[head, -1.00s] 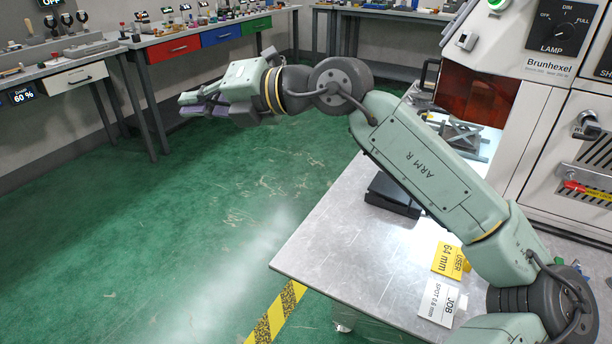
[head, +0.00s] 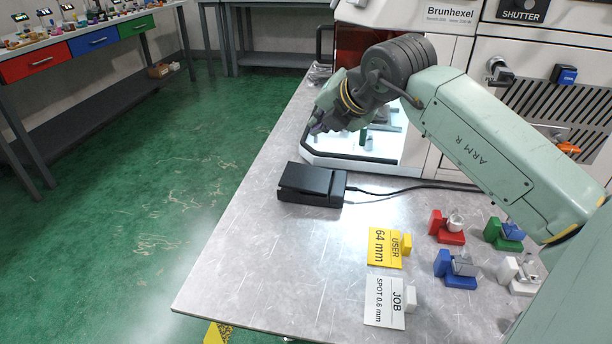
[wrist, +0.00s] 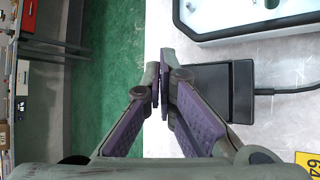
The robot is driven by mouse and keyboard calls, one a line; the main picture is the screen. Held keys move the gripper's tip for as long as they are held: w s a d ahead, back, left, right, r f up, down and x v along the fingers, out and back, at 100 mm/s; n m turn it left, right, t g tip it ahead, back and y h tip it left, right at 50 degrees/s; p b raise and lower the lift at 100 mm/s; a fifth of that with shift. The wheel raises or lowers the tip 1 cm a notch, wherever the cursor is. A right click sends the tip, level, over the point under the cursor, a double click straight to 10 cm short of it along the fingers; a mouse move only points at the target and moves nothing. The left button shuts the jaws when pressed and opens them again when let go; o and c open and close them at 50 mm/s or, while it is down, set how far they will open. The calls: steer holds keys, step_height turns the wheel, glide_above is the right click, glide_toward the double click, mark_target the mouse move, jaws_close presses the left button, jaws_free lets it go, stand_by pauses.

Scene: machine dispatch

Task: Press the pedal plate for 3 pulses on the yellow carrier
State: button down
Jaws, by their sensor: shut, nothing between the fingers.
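The black pedal plate (head: 309,184) lies on the metal table, with a cable running right from it toward the machine. It also shows in the wrist view (wrist: 222,88), just right of the fingers and partly behind them. My gripper (head: 314,124) is above and a little beyond the pedal in the head view. In the wrist view my gripper (wrist: 160,88) has its purple-padded fingertips together, with nothing between them.
Red (head: 448,227), blue (head: 456,268), green (head: 504,233) and white (head: 518,275) carriers with small parts stand at the right. A white "JOB SPOT 0.6 mm" card (head: 384,302) lies in front. The Brunhexel machine (head: 450,70) bounds the back. The table's left front is clear.

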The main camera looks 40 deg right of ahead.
steer(key=shift+a+f, duration=0.1)
steer(key=shift+f, duration=0.05)
steer(key=b, duration=0.5)
glide_above(313, 177)
step_height(313, 177, down, 8)
steer(key=shift+r, duration=0.1)
steer(key=shift+f+b, duration=0.35)
steer(key=shift+b, duration=0.1)
steer(key=shift+f, duration=0.1)
stand_by(0.9)
steer(key=shift+w+f+b, duration=0.1)
steer(key=shift+f+b, duration=0.2)
steer(key=shift+b, duration=0.45)
steer(key=shift+a+f+b, duration=0.1)
steer(key=shift+f+b, duration=0.6)
steer(key=shift+b, duration=0.2)
stand_by(0.5)
steer(key=shift+r, duration=0.1)
stand_by(0.3)
steer(key=shift+r+p, duration=0.35)
steer(key=shift+r, duration=0.65)
